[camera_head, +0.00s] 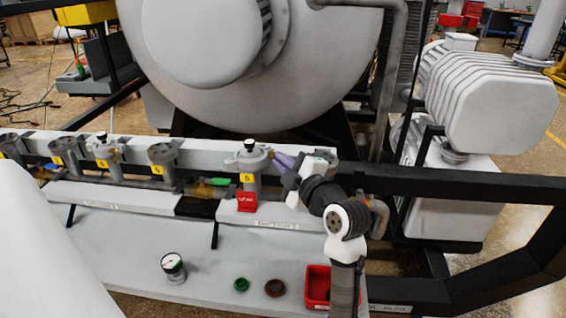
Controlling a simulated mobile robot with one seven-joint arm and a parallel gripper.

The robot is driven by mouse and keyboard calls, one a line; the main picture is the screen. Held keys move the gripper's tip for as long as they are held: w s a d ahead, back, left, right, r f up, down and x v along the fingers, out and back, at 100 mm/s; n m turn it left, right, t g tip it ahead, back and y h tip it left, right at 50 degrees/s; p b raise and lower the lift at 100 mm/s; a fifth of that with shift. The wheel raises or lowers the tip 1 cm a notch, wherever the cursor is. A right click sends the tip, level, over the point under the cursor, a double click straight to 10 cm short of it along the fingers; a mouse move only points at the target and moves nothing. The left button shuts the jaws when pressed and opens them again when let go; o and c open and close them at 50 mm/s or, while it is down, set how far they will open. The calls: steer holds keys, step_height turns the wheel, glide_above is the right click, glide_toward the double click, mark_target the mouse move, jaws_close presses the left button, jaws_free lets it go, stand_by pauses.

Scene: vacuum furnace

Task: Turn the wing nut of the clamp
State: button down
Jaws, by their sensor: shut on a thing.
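My gripper (284,161) reaches in from the lower right, at the row of ports. Its purple fingertips are shut at the right side of the port with the yellow label 5 (248,178). A clamp with a black knob (250,144) sits on top of this port. The wing nut cannot be made out; the fingers seem to cover it at the clamp's right side. The fingers appear to be closed on that small part.
A red tag (247,201) stands in front of port 5. More ports (163,156) line the rail to the left. A gauge (173,267), a green ring (241,285), a brown ring (275,288) and a red bin (317,286) are on the shelf. The furnace (300,90) rises behind.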

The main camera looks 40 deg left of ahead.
steer(key=shift+m, duration=0.4)
steer(key=c, duration=1.6)
jaws_free()
steer(key=b+v, duration=0.3)
steer(key=v, duration=1)
steer(key=shift+s+d, duration=0.1)
steer(key=shift+d, duration=0.3)
